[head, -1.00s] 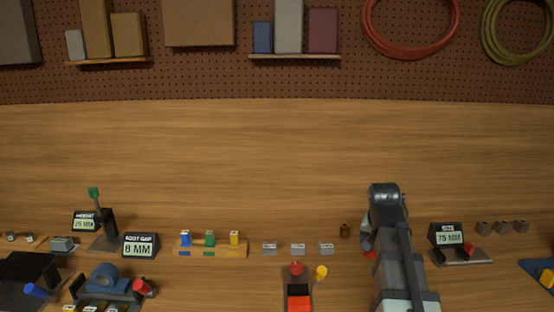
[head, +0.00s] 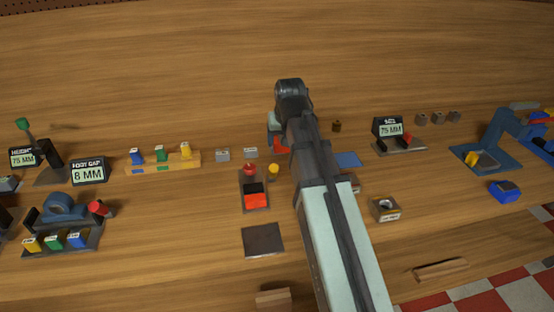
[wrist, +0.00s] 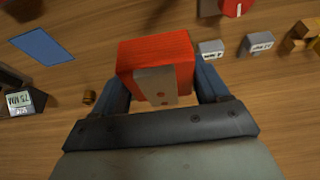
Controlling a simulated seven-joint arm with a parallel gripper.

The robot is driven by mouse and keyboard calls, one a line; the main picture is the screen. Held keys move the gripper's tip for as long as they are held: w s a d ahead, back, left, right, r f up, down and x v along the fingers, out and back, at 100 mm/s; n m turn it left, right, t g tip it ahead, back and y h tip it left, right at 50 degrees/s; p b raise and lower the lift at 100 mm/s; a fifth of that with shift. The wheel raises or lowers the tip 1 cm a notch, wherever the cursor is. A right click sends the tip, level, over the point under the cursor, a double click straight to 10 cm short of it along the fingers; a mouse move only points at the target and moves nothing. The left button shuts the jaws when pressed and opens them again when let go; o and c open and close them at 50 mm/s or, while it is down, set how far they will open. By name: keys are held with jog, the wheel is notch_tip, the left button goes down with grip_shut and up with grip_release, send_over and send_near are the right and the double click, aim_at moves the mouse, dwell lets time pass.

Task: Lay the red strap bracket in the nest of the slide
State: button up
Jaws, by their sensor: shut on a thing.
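The red strap bracket (wrist: 155,52), a red block with a grey holed plate on its near face, is held between the two fingers of my gripper (wrist: 158,85) in the wrist view. In the head view my gripper (head: 274,125) is above the bench, with only a bit of the red bracket (head: 282,148) showing beside it. What may be the slide (head: 256,207) stands nearer and left of it: a dark base with a round red knob, a black part and a red block. I cannot make out its nest.
Small grey labelled blocks (head: 222,155) lie left of my gripper. A yellow-orange rack (head: 163,164) is farther left. A blue mat (head: 347,159), a brown cylinder (head: 336,127) and a 75 MM display (head: 388,127) are to the right. A dark square plate (head: 263,240) lies nearer. The back is clear.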

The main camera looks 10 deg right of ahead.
aim_at(282, 168)
jog(key=shift+w+f, duration=0.25)
jog(key=shift+f, duration=4.9)
jog(key=shift+f, duration=0.1)
jog(key=o, duration=1.1)
jog(key=shift+v, duration=6.15)
